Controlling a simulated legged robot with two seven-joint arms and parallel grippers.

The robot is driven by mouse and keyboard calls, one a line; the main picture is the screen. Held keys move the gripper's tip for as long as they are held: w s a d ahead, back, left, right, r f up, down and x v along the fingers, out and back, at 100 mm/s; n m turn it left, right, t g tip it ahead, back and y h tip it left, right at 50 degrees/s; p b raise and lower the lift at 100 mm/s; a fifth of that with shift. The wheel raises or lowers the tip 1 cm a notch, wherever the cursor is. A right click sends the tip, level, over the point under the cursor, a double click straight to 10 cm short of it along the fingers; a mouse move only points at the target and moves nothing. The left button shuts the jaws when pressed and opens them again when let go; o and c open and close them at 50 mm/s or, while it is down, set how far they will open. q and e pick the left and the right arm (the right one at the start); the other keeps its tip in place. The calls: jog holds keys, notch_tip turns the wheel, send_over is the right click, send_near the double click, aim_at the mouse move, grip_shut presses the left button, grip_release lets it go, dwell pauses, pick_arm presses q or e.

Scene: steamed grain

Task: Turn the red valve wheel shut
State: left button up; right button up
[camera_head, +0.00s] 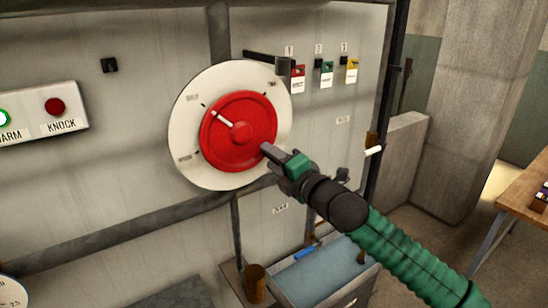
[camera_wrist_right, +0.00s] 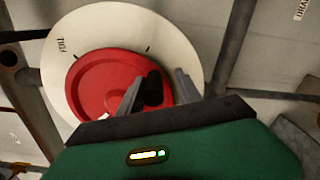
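The red valve wheel (camera_head: 240,146) is mounted on a round white dial plate (camera_head: 190,110) on the grey wall panel. A short white pointer mark (camera_head: 222,118) lies on the wheel's upper left. In the right wrist view the red wheel (camera_wrist_right: 95,80) fills the middle left. My right gripper (camera_head: 268,150) is at the wheel's lower right edge. In the wrist view its two fingers stand apart, with a dark knob (camera_wrist_right: 153,88) between them. A gap shows between the knob and the right finger. Whether the left finger touches the knob cannot be told. My left gripper is out of view.
A panel with a red KNOCK button (camera_head: 55,106) is at left. Three coloured tags (camera_head: 326,72) hang right of the dial. A wooden table (camera_head: 525,190) stands at right.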

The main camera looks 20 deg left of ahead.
jog(key=shift+r, duration=0.15)
jog(key=shift+d, duration=0.1)
jog(key=b+v, duration=0.2)
jog(key=v, duration=1.4)
jog(key=shift+s+d+f+b, duration=0.15)
jog(key=shift+d+f+b, duration=0.1)
jog(key=shift+b, duration=0.1)
jog(key=shift+a, duration=0.1)
